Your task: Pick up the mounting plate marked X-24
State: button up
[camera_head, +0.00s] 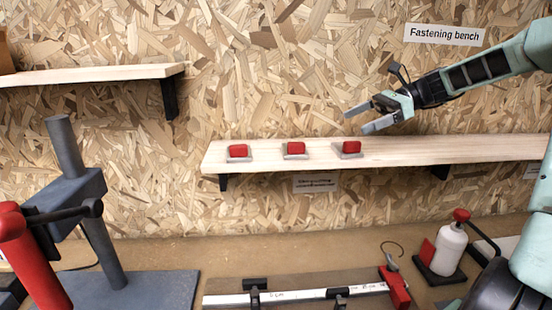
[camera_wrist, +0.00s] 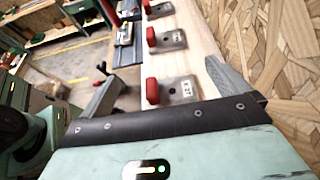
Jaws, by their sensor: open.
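Three grey mounting plates, each with a red block on it, sit in a row on the wooden shelf: left plate (camera_head: 239,159), middle plate (camera_head: 295,156) and right plate (camera_head: 349,155). The wrist view shows the same row, with a near plate (camera_wrist: 178,91), a middle plate (camera_wrist: 172,41) and a far plate (camera_wrist: 160,10). White labels show on them, but I cannot read which one says X-24. My gripper (camera_head: 359,120) is open and empty, above and slightly right of the right plate. Its two fingers also show in the wrist view (camera_wrist: 161,74), either side of the near plate.
The shelf (camera_head: 450,150) is clear to the right of the plates, with the chipboard wall close behind. A "Fastening bench" sign (camera_head: 444,35) hangs above. Below are a workbench with a ruler fixture (camera_head: 300,295), a white bottle (camera_head: 449,248) and a press (camera_head: 65,190).

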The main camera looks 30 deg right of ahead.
jog(key=shift+d+r, duration=0.15)
jog(key=shift+d, duration=0.35)
jog(key=shift+w+a+t, duration=0.15)
jog(key=shift+a+t, duration=0.1)
jog(key=shift+t, duration=0.05)
jog(key=p, duration=0.4)
send_near(283, 149)
jog(key=p+x, duration=0.2)
jog(key=x, duration=0.2)
jog(key=shift+a, duration=0.15)
jog(key=shift+w+a+f, duration=0.2)
jog(key=shift+a+f, duration=0.05)
jog(key=shift+f, duration=0.1)
jog(key=c, duration=1.1)
jog(key=shift+r, duration=0.15)
